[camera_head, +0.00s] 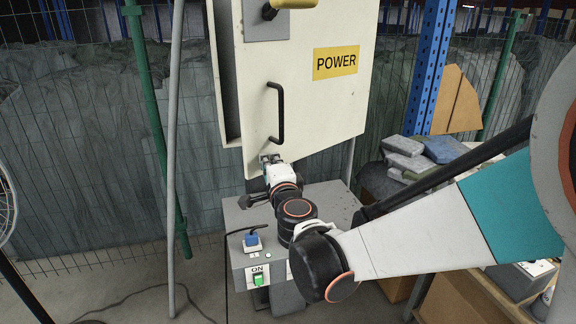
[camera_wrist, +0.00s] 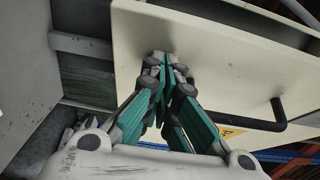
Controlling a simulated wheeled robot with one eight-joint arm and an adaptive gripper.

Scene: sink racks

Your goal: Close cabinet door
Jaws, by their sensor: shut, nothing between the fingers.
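The cabinet door (camera_head: 305,90) is cream, with a yellow POWER label (camera_head: 336,62) and a black bar handle (camera_head: 277,112). It stands ajar, with a gap along its left side in the head view. My gripper (camera_head: 270,158) is at the lower left part of the door, below the handle. In the wrist view my gripper (camera_wrist: 166,62) is shut and empty, its tips at or very near the door face (camera_wrist: 215,65). The handle (camera_wrist: 262,122) is to the right of the fingers there. Whether the tips touch the door is unclear.
A grey box (camera_head: 240,222) with a green ON switch (camera_head: 258,280) and a blue plug (camera_head: 251,240) sits below the door. Grey packs (camera_head: 405,155) lie at right, by a blue post (camera_head: 425,70). A grey pole (camera_head: 172,150) and wire fence stand at left.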

